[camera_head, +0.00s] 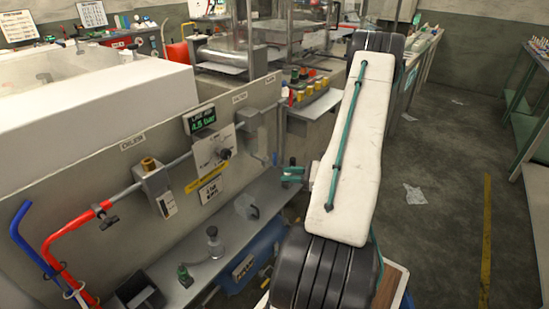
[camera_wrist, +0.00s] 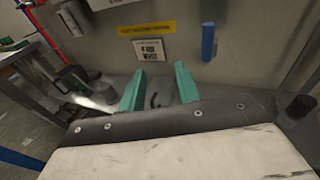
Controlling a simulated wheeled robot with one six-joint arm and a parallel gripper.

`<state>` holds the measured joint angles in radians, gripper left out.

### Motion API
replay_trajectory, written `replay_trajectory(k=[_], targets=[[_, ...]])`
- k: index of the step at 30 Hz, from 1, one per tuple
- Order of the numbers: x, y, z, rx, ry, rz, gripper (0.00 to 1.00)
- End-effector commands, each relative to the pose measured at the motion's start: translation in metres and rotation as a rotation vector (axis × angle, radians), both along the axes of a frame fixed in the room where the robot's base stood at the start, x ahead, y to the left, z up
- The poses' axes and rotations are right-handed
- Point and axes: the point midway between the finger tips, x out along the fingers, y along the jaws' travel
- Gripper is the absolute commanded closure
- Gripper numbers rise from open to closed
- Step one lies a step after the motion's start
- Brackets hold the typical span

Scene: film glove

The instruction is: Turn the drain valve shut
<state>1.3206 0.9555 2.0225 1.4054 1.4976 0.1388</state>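My gripper (camera_head: 292,174) shows in the head view as green fingers, partly hidden by my arm, in front of the grey wall panel and above the shelf. In the wrist view my gripper (camera_wrist: 159,84) has its two green fingers apart, with nothing held between them. A blue upright handle (camera_wrist: 208,42) shows on the panel beyond and to the right of the fingers, apart from them. I cannot tell for sure which fitting is the drain valve.
The panel carries a pressure display (camera_head: 199,118), a grey plate with a knob (camera_head: 224,154) and a pipe fitting (camera_head: 154,185). A metal shelf (camera_head: 150,262) runs below it, with small fittings on it. Open floor (camera_head: 440,190) lies to the right.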

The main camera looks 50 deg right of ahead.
Motion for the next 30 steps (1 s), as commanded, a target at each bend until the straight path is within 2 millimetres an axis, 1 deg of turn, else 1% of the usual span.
replay_trajectory(k=[1, 3, 6, 7, 11, 21, 25, 30], targets=[[0.004, -0.015, -0.006, 0.021, -0.017, -0.062, 0.67], [0.011, -0.034, -0.001, 0.029, -0.046, -0.128, 0.67], [0.016, -0.051, 0.008, 0.034, -0.076, -0.188, 0.67], [0.018, -0.053, 0.010, 0.037, -0.082, -0.199, 0.67], [0.028, -0.052, 0.012, 0.054, -0.089, -0.207, 0.67], [0.079, -0.042, 0.013, 0.051, -0.088, -0.205, 0.67], [0.091, -0.039, 0.013, 0.051, -0.088, -0.205, 0.67], [0.095, -0.039, 0.013, 0.051, -0.089, -0.207, 0.67]])
